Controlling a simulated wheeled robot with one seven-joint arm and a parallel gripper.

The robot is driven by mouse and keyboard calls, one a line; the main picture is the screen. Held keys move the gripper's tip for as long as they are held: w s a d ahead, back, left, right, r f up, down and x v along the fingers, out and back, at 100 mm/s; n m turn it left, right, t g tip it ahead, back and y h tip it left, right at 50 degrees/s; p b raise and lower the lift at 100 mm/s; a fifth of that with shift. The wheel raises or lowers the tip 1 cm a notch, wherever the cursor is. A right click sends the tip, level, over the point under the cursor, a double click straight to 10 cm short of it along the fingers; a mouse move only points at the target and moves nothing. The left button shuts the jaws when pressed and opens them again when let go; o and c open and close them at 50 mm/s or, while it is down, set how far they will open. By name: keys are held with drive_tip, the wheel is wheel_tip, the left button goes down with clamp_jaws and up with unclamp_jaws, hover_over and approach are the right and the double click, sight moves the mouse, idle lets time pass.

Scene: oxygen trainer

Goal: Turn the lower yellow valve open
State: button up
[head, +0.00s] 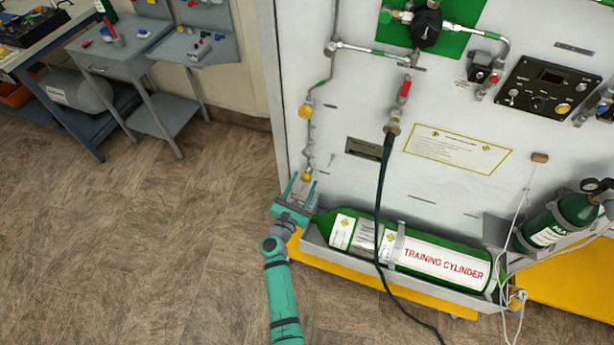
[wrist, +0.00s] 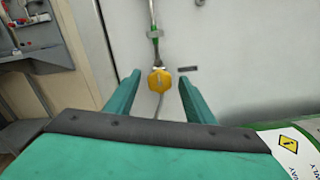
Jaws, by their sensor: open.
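The lower yellow valve (head: 306,177) sits on a thin pipe near the lower left edge of the white panel. In the wrist view the valve (wrist: 160,80) shows as a yellow knob, centred between my two fingers and beyond their tips. My gripper (head: 298,182) is open and empty, close to the valve in the head view. In the wrist view my gripper (wrist: 156,82) has a finger on each side of the valve, with visible gaps. I cannot tell how far in front of the valve the tips are. A second yellow valve (head: 305,111) sits higher on the same pipe line.
A green training cylinder (head: 415,256) lies in a grey tray right of my gripper. A black hose (head: 379,210) hangs in front of the panel (head: 335,120). A grey cart (head: 165,100) stands at upper left. The floor (head: 130,240) at left is clear.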

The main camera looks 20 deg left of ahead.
sight(305, 180)
drive_tip(key=shift+w+d, duration=0.1)
drive_tip(key=shift+w, duration=1.65)
drive_tip(key=c, duration=1.1)
drive_tip(key=shift+o, duration=0.2)
drive_tip(key=shift+n, duration=2.4)
drive_tip(key=o, duration=1.1)
drive_tip(key=shift+c, duration=0.2)
drive_tip(key=shift+s, duration=0.2)
drive_tip(key=s, duration=1)
drive_tip(key=shift+s+a, duration=0.25)
drive_tip(key=shift+a, duration=0.05)
